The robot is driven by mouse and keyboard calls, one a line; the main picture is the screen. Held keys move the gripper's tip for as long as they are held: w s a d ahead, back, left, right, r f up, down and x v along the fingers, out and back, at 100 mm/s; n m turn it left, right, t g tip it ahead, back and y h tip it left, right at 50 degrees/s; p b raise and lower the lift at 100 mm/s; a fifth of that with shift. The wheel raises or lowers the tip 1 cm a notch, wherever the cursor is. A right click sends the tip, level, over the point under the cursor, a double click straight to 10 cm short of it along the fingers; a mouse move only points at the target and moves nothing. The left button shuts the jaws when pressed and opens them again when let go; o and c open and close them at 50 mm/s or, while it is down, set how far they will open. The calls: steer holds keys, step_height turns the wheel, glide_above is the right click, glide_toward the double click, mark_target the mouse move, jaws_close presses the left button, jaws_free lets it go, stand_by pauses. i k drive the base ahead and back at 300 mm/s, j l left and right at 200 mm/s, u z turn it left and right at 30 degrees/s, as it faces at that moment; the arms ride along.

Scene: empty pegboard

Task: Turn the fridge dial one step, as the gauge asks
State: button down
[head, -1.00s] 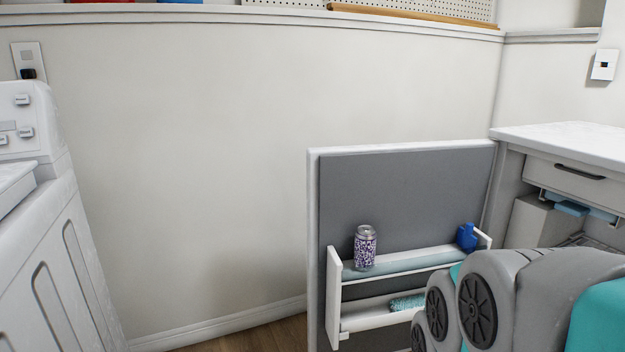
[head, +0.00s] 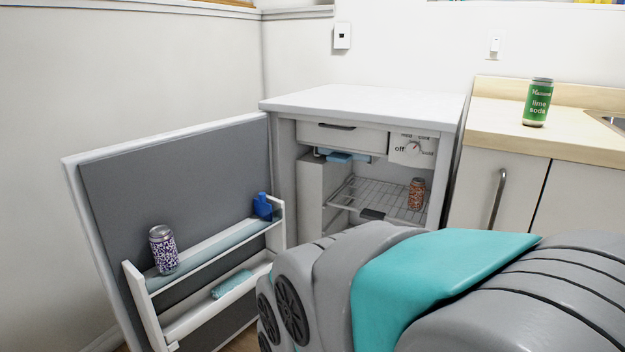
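The small fridge (head: 358,101) stands open in the middle of the head view, its door (head: 172,172) swung out to the left. The dial (head: 412,148) is on a white panel at the top right of the fridge's inside, with "off" printed at its left. The dial's exact setting is too small to read. I cannot make out a gauge for certain. My arm fills the lower right, in front of the fridge's lower part. My gripper is not in view.
A patterned can (head: 163,249) and a blue bottle (head: 262,206) stand in the door rack. An orange-brown can (head: 416,194) stands on the wire shelf (head: 375,197).

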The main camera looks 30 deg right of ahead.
mark_target(412, 148)
steer(key=z, duration=1.35)
